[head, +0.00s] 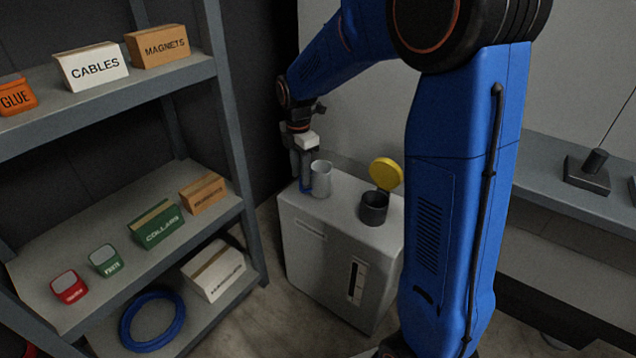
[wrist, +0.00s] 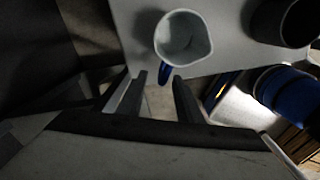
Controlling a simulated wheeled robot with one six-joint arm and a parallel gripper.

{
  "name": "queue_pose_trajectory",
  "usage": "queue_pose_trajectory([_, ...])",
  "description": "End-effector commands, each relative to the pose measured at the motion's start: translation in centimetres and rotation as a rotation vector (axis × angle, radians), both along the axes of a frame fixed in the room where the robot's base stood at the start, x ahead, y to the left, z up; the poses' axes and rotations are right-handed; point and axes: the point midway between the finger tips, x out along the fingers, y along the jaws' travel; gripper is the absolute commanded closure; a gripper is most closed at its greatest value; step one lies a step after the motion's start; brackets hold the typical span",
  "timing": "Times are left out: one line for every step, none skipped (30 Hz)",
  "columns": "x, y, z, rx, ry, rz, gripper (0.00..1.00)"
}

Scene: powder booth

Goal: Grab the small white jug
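The small white jug (head: 321,180) stands upright on top of a pale grey cabinet (head: 335,255), near its back left edge. Its blue handle (head: 307,187) faces left, towards my gripper. In the wrist view the jug (wrist: 197,38) is seen from above with its open mouth showing. Its handle (wrist: 165,73) points down the picture, lined up with the gap between the fingertips. My gripper (wrist: 159,78) is open, with a clear gap between the fingers. In the head view my gripper (head: 304,178) points down beside the jug, left of it; contact cannot be told.
A dark cup-like container (head: 374,208) with a raised yellow lid (head: 386,174) stands right of the jug on the cabinet. A shelf rack (head: 232,125) with several labelled boxes stands left. A grey bench (head: 550,180) runs along the right.

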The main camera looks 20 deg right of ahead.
Motion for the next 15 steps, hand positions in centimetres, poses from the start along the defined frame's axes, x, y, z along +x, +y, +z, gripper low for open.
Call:
queue_pose_trajectory([-0.2, 0.0, -0.7, -0.001, 0.003, 0.000, 0.68])
queue_pose_trajectory([-0.3, 0.0, -1.1, 0.000, 0.004, 0.000, 0.68])
queue_pose_trajectory([-0.4, 0.1, -1.7, 0.000, 0.004, 0.000, 0.68])
queue_pose_trajectory([-0.5, 0.1, -2.1, 0.000, 0.004, 0.000, 0.68])
queue_pose_trajectory([-0.5, 0.1, -2.5, 0.000, 0.004, 0.000, 0.68])
queue_pose_trajectory([-0.5, 0.1, -3.1, -0.001, 0.004, 0.000, 0.68])
queue_pose_trajectory([-0.5, 0.1, -3.4, 0.000, 0.004, 0.000, 0.68])
queue_pose_trajectory([-0.5, 0.1, -3.7, 0.000, 0.004, 0.000, 0.68])
queue_pose_trajectory([-0.5, 0.1, -4.0, -0.001, 0.004, 0.000, 0.68])
queue_pose_trajectory([-0.5, 0.1, -4.2, -0.001, 0.003, 0.000, 0.68])
queue_pose_trajectory([-0.5, 0.1, -4.3, -0.001, 0.002, 0.000, 0.68])
queue_pose_trajectory([-0.4, 0.1, -4.4, 0.000, 0.001, 0.000, 0.68])
queue_pose_trajectory([-0.4, 0.1, -4.5, 0.000, 0.001, 0.000, 0.68])
queue_pose_trajectory([-0.4, 0.1, -4.5, 0.000, 0.001, 0.000, 0.68])
queue_pose_trajectory([-0.4, 0.1, -4.5, 0.000, 0.001, 0.000, 0.68])
